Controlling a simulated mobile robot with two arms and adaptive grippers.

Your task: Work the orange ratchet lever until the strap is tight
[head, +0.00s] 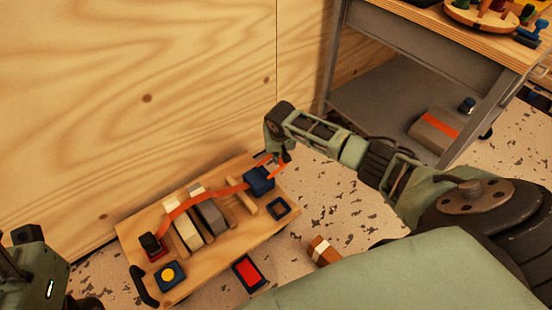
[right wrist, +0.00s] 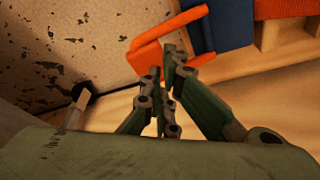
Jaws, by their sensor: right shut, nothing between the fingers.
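The orange ratchet lever (right wrist: 160,42) is a U-shaped frame that sticks out from the blue ratchet body (right wrist: 234,24) in the right wrist view. In the head view the blue ratchet (head: 259,181) sits at the far right end of a wooden board. The orange strap (head: 232,190) runs from it over a beige and a grey block to a dark post at the left. My right gripper (right wrist: 167,72) is shut and empty, its fingertips close beside the lever; I cannot tell if they touch. It also shows in the head view (head: 286,156), partly covering the lever.
The board (head: 202,258) has a black handle (head: 144,286) and a yellow button (head: 169,274). A plywood wall (head: 140,90) stands behind it. A grey workbench (head: 400,90) is at the right. A red-faced box (head: 249,273) and a brown block (head: 323,250) are in front.

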